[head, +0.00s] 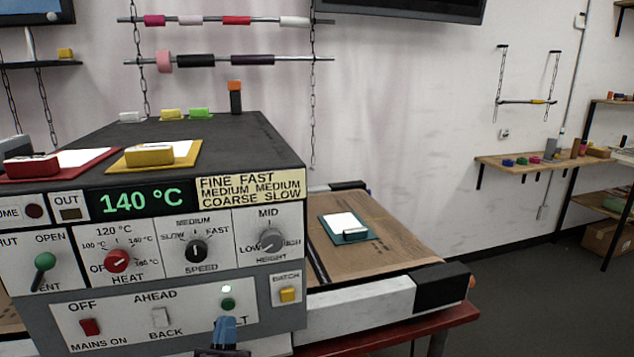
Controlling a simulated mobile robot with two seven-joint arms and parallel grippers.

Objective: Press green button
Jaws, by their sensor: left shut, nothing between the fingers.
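The machine's front panel fills the left of the head view. A round green button (228,304) sits on its lower white strip, under a small lit green lamp (227,289). My left gripper (224,329) is just below the button, with its blue fingertips together and nothing between them. The fingertips cover part of the label under the button. I cannot tell whether they touch the panel. My right gripper is not in view.
A green-tipped vent lever (45,261), a red mains switch (90,327), a white ahead/back switch (160,317) and a yellow batch button (288,294) are also on the panel. A conveyor (400,250) carrying a teal clipboard (362,234) extends right.

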